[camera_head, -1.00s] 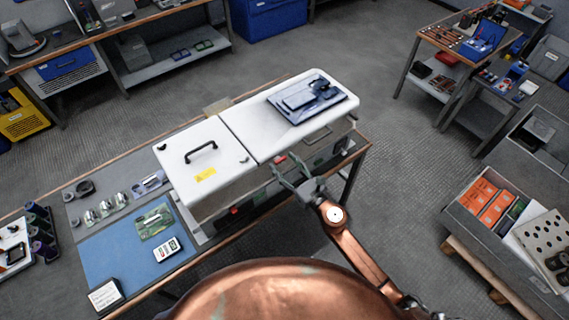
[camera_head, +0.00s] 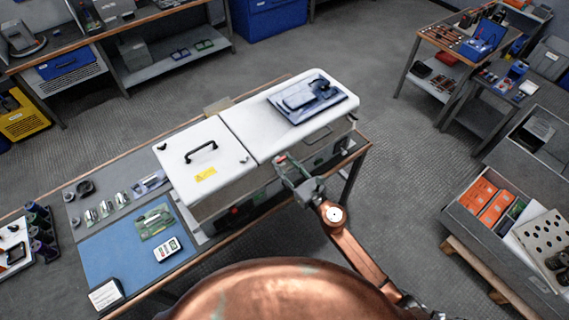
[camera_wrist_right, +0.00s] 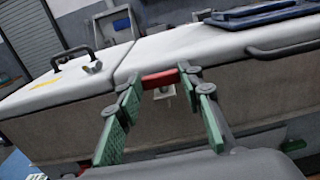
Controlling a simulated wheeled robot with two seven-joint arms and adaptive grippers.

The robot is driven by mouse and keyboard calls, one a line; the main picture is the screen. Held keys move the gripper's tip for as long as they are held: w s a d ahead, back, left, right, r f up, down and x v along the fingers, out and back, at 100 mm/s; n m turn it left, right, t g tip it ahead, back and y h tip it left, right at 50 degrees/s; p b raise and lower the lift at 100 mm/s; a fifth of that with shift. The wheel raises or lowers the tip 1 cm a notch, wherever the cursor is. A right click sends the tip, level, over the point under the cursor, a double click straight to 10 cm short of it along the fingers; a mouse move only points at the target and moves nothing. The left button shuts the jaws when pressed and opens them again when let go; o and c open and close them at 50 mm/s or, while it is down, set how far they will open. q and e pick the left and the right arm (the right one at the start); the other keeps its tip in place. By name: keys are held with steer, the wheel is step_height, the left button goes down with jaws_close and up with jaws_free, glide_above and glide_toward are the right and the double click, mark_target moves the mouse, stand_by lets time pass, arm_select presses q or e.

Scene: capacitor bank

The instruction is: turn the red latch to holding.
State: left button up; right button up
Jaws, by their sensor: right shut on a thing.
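The red latch (camera_wrist_right: 160,79) is a short red bar on the front of the white cabinet, just below the lid seam; in the head view (camera_head: 281,158) it is a small red spot at my right gripper's tips. My right gripper (camera_wrist_right: 160,85) has its green-padded fingers on either side of the latch and is shut on it. A small pale fitting (camera_wrist_right: 164,92) shows under the latch. In the head view my right gripper (camera_head: 284,167) reaches up to the cabinet front from below. My left gripper is not in view.
The white cabinet (camera_head: 205,135) stands on a wood-edged bench, with a black handle (camera_head: 201,151) on its left lid and a blue-grey device (camera_head: 306,97) on its right. A grey crate (camera_head: 480,240) stands at right. Open floor lies between.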

steer(key=shift+a+h, duration=0.1)
steer(key=shift+h, duration=0.2)
steer(key=shift+s+a+r+m+t+h+p, duration=0.1)
steer(key=shift+s+a+m+t+h+p, duration=0.05)
steer(key=shift+m+t+h+p, duration=0.7)
steer(key=shift+a+m+t+h+p, duration=0.2)
steer(key=shift+m+t+h+p, duration=0.15)
steer(key=shift+m+h, duration=0.7)
steer(key=m+h, duration=0.1)
steer(key=h, duration=0.2)
steer(key=shift+s+a+m+t+h, duration=0.1)
steer(key=shift+a+m+t+h, duration=0.1)
steer(key=shift+m+t+h, duration=0.15)
steer(key=shift+a+m+h, duration=0.15)
steer(key=shift+m+h, duration=0.9)
steer(key=shift+h, duration=0.5)
steer(key=o, duration=1.2)
steer(key=shift+c, duration=0.2)
